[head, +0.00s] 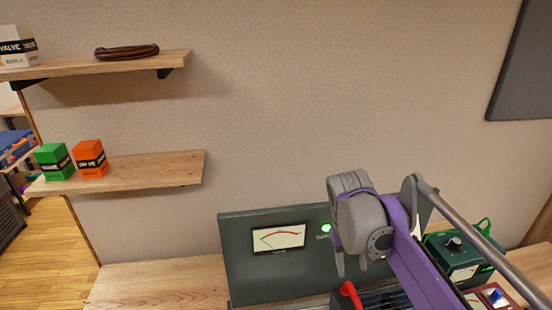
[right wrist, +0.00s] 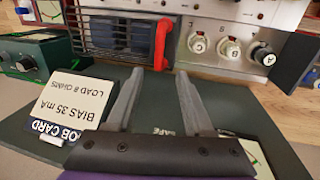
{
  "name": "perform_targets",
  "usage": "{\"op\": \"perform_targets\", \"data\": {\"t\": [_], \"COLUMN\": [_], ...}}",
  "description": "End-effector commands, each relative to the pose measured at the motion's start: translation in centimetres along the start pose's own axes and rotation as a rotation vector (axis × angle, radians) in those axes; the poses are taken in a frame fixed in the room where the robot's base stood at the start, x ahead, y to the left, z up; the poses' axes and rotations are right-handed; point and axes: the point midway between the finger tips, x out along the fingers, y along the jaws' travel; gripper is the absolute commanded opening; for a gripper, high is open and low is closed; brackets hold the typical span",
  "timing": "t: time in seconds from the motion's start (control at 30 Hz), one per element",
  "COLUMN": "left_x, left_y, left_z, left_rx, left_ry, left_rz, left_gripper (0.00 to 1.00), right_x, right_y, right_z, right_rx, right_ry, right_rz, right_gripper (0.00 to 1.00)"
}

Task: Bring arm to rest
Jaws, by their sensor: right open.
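My right gripper (head: 351,268) hangs fingers down in front of the dark green meter panel (head: 240,255) in the head view, with my purple and grey arm reaching in from the lower right. In the right wrist view the same gripper (right wrist: 160,76) has its two grey fingers spread apart with nothing between them. A red handle (head: 350,294) shows just below the fingers. It also shows past the fingertips in the wrist view (right wrist: 161,45); I cannot tell the exact gap. My left gripper is in neither view.
A dark cage (right wrist: 115,30) and a panel with lettered knobs (right wrist: 230,46) lie beyond the fingers. A job card (right wrist: 72,105) is at left. A green instrument (head: 458,255) stands right. Shelves hold a green box (head: 54,162), an orange box (head: 90,159) and a brown case (head: 127,52).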

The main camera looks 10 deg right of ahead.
Motion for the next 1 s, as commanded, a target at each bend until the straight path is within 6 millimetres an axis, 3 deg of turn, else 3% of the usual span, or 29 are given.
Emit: {"op": "perform_targets", "data": {"t": [0.17, 0.4, 0.6, 0.77, 1.0], "left_x": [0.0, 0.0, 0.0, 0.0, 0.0], "left_y": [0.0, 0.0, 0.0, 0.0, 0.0], "left_z": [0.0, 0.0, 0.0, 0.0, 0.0], "left_rx": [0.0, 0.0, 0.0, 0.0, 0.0], "left_ry": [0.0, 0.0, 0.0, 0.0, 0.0], "left_rz": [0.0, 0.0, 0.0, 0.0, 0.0], "left_gripper": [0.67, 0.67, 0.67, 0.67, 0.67], "right_x": [1.5, 6.8, 10.9, 12.4, 12.5], "right_y": [-1.8, -6.5, -9.1, -10.0, -10.1], "right_z": [2.7, 9.3, 13.4, 14.7, 14.7], "right_rx": [0.0, 0.018, 0.038, 0.047, 0.049], "right_ry": [0.084, 0.301, 0.436, 0.481, 0.486], "right_rz": [-0.029, -0.114, -0.169, -0.189, -0.191], "right_gripper": [0.52, 0.52, 0.52, 0.52, 0.52]}}
